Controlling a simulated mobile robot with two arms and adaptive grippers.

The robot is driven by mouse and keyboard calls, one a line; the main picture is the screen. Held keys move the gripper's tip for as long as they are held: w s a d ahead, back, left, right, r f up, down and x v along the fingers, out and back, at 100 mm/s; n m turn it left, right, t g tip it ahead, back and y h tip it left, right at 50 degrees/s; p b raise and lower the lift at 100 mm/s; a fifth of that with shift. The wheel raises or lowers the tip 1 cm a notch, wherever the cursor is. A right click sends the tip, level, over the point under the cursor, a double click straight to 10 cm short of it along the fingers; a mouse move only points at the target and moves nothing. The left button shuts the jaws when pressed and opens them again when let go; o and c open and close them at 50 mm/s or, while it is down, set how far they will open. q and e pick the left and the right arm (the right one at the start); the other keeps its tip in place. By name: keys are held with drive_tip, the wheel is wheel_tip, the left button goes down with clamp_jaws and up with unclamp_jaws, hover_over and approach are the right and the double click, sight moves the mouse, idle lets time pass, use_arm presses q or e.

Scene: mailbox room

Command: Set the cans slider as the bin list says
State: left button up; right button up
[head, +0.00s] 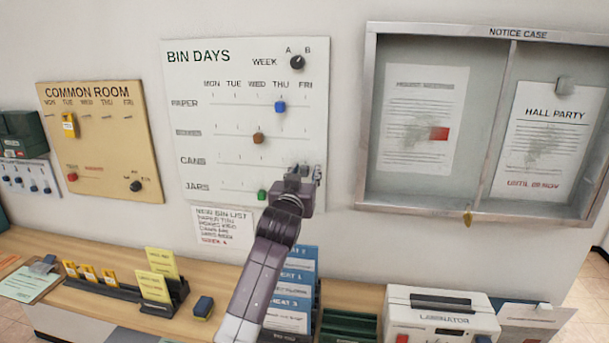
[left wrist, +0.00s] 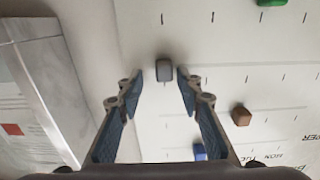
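The BIN DAYS board (head: 225,140) hangs on the wall. Its cans row has a grey slider (left wrist: 163,70), which shows in the left wrist view at the FRI end of its track. My left gripper (head: 306,174) is at that end of the row and hides the slider in the head view. In the left wrist view the open fingers (left wrist: 162,82) stand on either side of the slider, with gaps; I cannot tell the depth. The bin list (head: 226,224) is pinned below the board; its cans line is too small to read surely. My right gripper is not in view.
The blue paper slider (head: 280,107) is near THU, the brown slider (head: 258,138) near WED, the green jars slider (head: 262,195) near WED. The week knob (head: 297,62) is at upper right. The notice case (head: 366,110) stands right of the board. The shelf below holds leaflets (head: 292,290).

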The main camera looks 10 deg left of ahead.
use_arm(q)
drive_tip(key=shift+s+a, duration=0.1)
drive_tip(key=shift+s, duration=0.3)
drive_tip(key=s, duration=1.1)
drive_tip(key=shift+s, duration=0.1)
